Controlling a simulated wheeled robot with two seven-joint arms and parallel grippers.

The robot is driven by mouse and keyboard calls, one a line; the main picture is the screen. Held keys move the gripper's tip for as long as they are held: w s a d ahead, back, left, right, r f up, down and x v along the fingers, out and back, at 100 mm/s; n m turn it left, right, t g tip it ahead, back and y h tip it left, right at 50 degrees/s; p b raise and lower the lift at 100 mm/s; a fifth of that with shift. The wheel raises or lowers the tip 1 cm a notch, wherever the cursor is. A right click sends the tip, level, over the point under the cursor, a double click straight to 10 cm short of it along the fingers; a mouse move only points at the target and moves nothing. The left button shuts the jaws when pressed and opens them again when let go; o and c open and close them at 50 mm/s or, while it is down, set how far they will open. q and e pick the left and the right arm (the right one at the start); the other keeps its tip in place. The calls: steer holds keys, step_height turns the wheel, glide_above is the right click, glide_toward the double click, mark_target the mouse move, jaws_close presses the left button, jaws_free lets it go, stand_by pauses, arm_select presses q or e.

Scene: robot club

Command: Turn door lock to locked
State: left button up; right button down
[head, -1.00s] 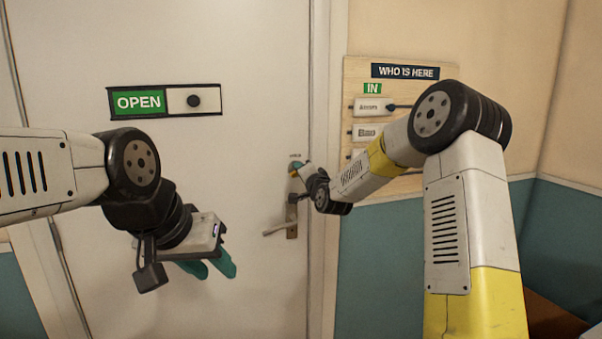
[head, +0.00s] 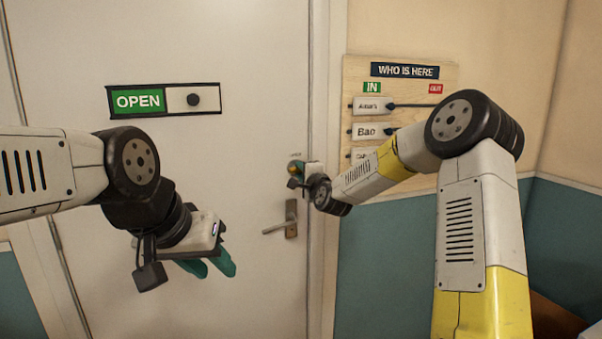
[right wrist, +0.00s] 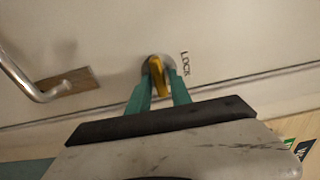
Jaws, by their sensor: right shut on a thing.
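The door lock is a brass-yellow thumb-turn (right wrist: 158,76) on a round plate, beside the printed word LOCK in the right wrist view. My right gripper (right wrist: 163,88) has its green fingers on either side of the thumb-turn and is shut on it. In the head view the right gripper (head: 296,172) is at the door's right edge, above the handle, and mostly hides the lock. The white door (head: 250,60) appears closed. My left gripper (head: 208,268) hangs in front of the door, away from the lock; its green fingers look apart and empty.
The lever handle (head: 278,226) sits just below the lock and also shows in the right wrist view (right wrist: 50,92). An OPEN slider sign (head: 164,100) is on the door. A WHO IS HERE board (head: 400,72) hangs on the wall to the right, behind my right arm.

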stand_by(0.3)
steer(key=c, duration=1.4)
jaws_free()
steer(key=v, duration=0.7)
steer(key=shift+s, duration=0.35)
steer(key=shift+d, duration=0.1)
